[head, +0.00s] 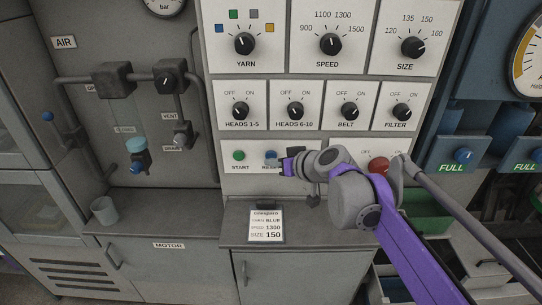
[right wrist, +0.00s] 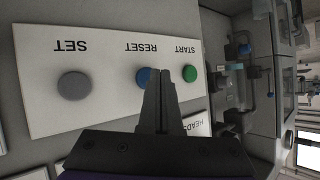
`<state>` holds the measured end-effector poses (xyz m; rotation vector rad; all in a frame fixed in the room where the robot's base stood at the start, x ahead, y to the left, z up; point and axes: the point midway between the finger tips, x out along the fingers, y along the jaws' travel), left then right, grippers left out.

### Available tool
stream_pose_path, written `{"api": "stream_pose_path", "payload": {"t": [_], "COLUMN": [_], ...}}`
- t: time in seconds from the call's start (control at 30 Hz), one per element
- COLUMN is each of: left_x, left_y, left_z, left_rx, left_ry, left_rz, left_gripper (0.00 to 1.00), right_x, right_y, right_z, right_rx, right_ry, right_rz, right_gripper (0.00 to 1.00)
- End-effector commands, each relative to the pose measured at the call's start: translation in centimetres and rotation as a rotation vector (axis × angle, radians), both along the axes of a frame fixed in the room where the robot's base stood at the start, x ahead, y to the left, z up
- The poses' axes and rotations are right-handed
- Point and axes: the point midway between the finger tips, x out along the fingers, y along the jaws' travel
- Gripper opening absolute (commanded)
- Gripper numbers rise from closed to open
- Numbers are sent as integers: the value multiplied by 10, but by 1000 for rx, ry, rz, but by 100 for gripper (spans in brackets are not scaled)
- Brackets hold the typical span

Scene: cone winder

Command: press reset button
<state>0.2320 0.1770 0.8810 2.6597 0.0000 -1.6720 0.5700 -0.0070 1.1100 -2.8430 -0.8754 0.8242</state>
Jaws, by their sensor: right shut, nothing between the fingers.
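The blue reset button (head: 270,156) sits on a white panel low on the machine front, right of the green start button (head: 239,155). My right gripper (head: 284,166) is shut and empty, just right of and slightly below the blue button. In the right wrist view the shut fingers (right wrist: 160,76) cover part of the blue reset button (right wrist: 142,76) under its RESET label. I cannot tell whether the tips touch the button. The green start button (right wrist: 190,73) and the grey set button (right wrist: 74,85) lie on either side. My left gripper is out of view.
A red button (head: 378,166) shows right of my right gripper. Rows of black knobs (head: 296,110) are above the button panel. An order card (head: 266,226) stands on the counter below, and a grey cup (head: 104,210) stands at the left.

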Motion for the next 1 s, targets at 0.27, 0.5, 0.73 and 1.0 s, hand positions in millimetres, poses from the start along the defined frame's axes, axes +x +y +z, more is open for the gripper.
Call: {"api": "stream_pose_path", "payload": {"t": [0.27,0.5,0.73,1.0], "left_x": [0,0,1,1], "left_y": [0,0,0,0], "left_z": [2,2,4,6], "left_rx": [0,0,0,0], "left_ry": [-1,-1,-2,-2], "left_rz": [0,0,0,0], "left_gripper": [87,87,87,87], "right_x": [2,3,6,9], "right_y": [0,0,0,0], "right_z": [0,0,0,0], "right_rx": [0,0,0,0], "right_ry": [0,0,0,0], "right_rz": [0,0,0,0], "right_gripper": [0,0,0,0]}}
